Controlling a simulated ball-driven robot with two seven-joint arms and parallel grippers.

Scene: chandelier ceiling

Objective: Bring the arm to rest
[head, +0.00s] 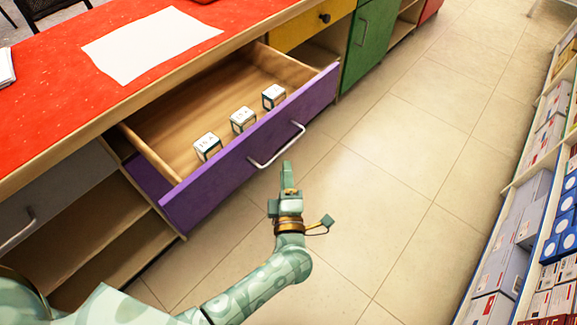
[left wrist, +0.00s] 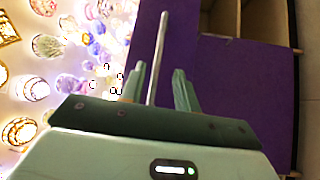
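My left gripper (head: 287,168) is in front of the pulled-out purple drawer (head: 240,148), just below and to the right of its metal handle (head: 277,148) in the head view. In the left wrist view its two fingers (left wrist: 160,88) stand apart. The handle bar (left wrist: 158,50) runs through the gap between them in the picture; I cannot tell how far it reaches in. The drawer front also shows in the left wrist view (left wrist: 222,80). My right gripper is not in view.
Several small white boxes (head: 243,119) stand in the open drawer. A red counter top (head: 60,85) with a white sheet (head: 150,43) is above. Shelves of boxed goods (head: 525,215) line the right side. The tiled floor (head: 390,170) between is clear.

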